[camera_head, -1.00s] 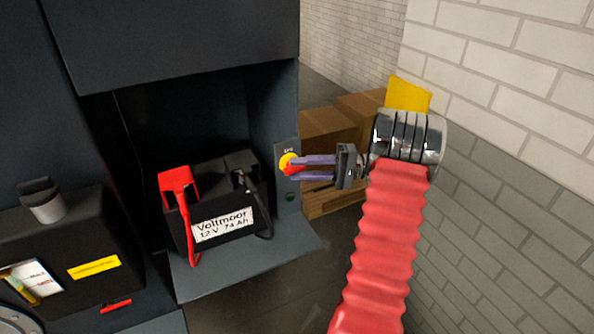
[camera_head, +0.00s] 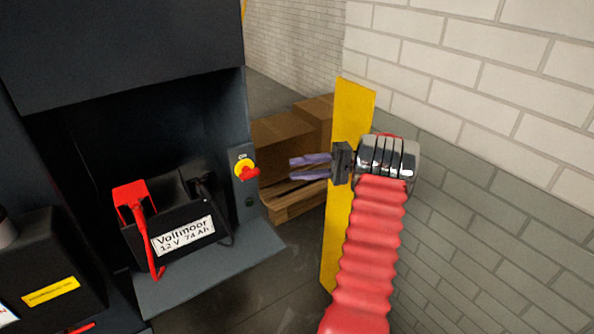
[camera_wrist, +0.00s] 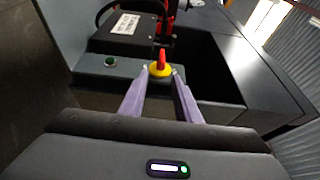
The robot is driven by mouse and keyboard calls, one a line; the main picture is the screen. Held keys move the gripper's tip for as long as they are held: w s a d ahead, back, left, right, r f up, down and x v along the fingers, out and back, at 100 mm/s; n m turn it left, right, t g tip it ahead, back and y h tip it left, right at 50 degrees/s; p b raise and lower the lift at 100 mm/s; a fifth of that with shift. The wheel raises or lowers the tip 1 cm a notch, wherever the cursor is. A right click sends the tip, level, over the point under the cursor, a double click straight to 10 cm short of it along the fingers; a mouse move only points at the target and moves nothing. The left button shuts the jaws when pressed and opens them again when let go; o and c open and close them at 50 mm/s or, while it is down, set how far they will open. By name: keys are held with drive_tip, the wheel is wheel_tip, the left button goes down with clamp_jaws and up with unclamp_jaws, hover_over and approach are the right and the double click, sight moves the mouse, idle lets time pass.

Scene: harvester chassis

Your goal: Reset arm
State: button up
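My gripper (camera_head: 292,169) is open and empty, its two purple fingers pointing left in the head view. A red rotary switch (camera_head: 248,173) on a round yellow base sits on the panel at the edge of the dark battery bay. The fingertips stand apart from it, a short way to its right. In the wrist view, the red handle (camera_wrist: 161,60) of the switch shows beyond and between the fingertips (camera_wrist: 160,72). My red ribbed arm sleeve runs down from the wrist.
A Voltmoor battery (camera_head: 180,225) with a red terminal cover stands in the bay. A dark round fitting (camera_head: 249,201) is below the switch. Cardboard boxes (camera_head: 285,145) on a pallet, a yellow upright panel (camera_head: 338,235) and a brick wall (camera_head: 490,150) lie behind my arm.

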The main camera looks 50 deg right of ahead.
drive_tip(key=shift+w+a, duration=0.1)
drive_tip(key=shift+a, duration=0.05)
idle(0.3)
wheel_tip(320, 180, down, 9)
drive_tip(key=s+a+m+g+h, duration=0.1)
drive_tip(key=m+g+h, duration=0.1)
drive_tip(key=m+h, duration=0.15)
drive_tip(key=s+a+f+m+g+h, duration=0.1)
drive_tip(key=a+g, duration=0.1)
drive_tip(key=a, duration=0.3)
drive_tip(key=s+a+g+h, duration=0.2)
drive_tip(key=a+g, duration=0.1)
drive_tip(key=a, duration=0.2)
drive_tip(key=s+a+r+n+h, duration=0.2)
drive_tip(key=s+a+r+n, duration=0.2)
drive_tip(key=a, duration=0.6)
drive_tip(key=s+a+r+n+t+h, duration=0.1)
drive_tip(key=s+a+r+n+h, duration=0.2)
drive_tip(key=a+r, duration=0.3)
drive_tip(key=s+a+r+n+t+h, duration=0.1)
drive_tip(key=s+a+r+n+h, duration=0.2)
drive_tip(key=a, duration=1.2)
wheel_tip(320, 180, up, 3)
drive_tip(key=shift+s+n, duration=0.85)
